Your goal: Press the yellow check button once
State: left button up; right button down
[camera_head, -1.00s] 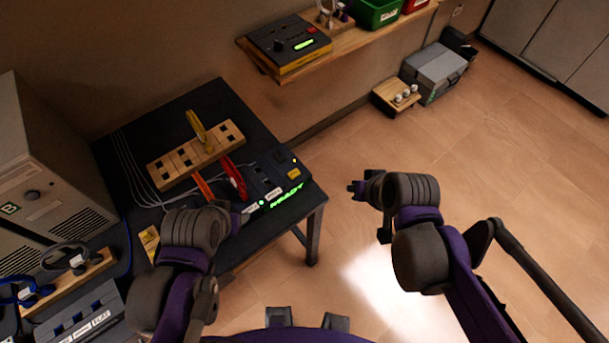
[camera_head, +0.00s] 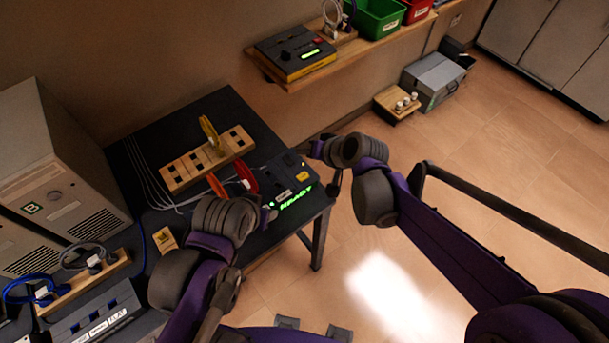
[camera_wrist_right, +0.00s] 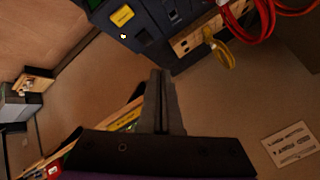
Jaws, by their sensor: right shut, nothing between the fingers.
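In the right wrist view the yellow button (camera_wrist_right: 122,16) is at the top left, beyond the fingertips. My right gripper (camera_head: 311,150) is beside the box's far right corner, apart from the button; its fingers (camera_wrist_right: 160,76) are together and empty. My left gripper (camera_head: 268,215) is by the box's front left; its fingers are too small to judge.
A wooden block (camera_head: 182,173) with slots and coloured cable clips stands behind the box. A wall shelf (camera_head: 372,47) holds another device (camera_head: 295,52) and bins. A grey computer case (camera_head: 45,190) stands at left.

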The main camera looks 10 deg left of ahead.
jog(key=b, duration=0.4)
send_over(305, 180)
notch_tip(305, 180, down, 8)
jog(key=shift+s+r, duration=0.1)
jog(key=shift+s, duration=0.05)
jog(key=shift+f+b, duration=0.5)
jog(key=shift+b, duration=0.05)
pick_arm(q)
notch_tip(305, 180, down, 7)
jog(key=s, duration=0.2)
jog(key=shift+s+g, duration=0.25)
jog(key=shift+g, duration=0.05)
jog(key=shift+r, duration=0.1)
pick_arm(e)
jog(key=shift+f, duration=0.1)
dwell(0.5)
pick_arm(q)
jog(key=shift+s+f+b, duration=0.1)
jog(key=shift+f+b, duration=0.2)
jog(key=shift+f, duration=0.15)
pick_arm(e)
jog(key=shift+f, duration=0.3)
